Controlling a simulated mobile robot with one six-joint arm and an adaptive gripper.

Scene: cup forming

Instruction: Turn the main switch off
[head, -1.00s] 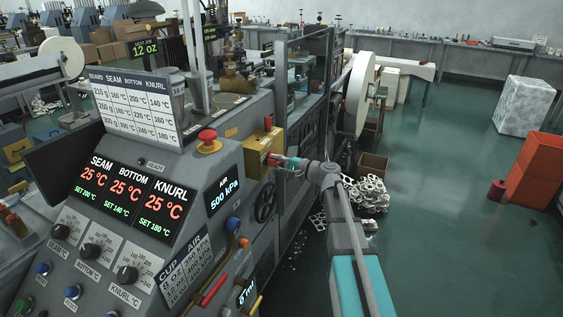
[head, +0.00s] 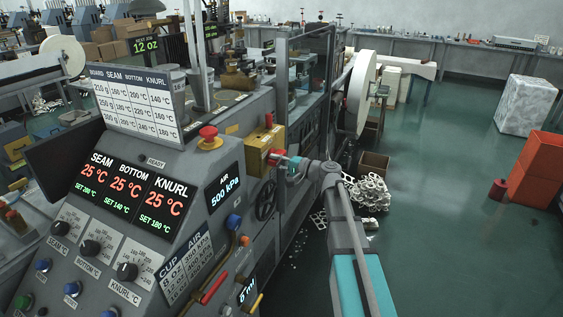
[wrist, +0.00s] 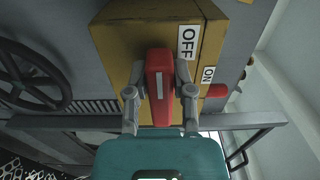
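The main switch is a yellow box (head: 256,161) on the machine's side, with a red handle (wrist: 160,75) on its face. In the wrist view the handle stands upright in the picture, with a pale stripe along it. An OFF label (wrist: 187,43) is beside its upper part, and an ON label (wrist: 208,75) is farther right. My gripper (wrist: 160,68) has one grey finger on each side of the handle. The fingertips appear to press on its sides. In the head view my gripper (head: 283,161) meets the box's right face and partly hides the handle.
A black handwheel (head: 266,200) is just below the box, and a red mushroom button (head: 208,134) is to its left on the console. A grey frame post (head: 281,85) rises close behind. Paper scraps (head: 370,193) lie on the floor. Open floor extends to the right.

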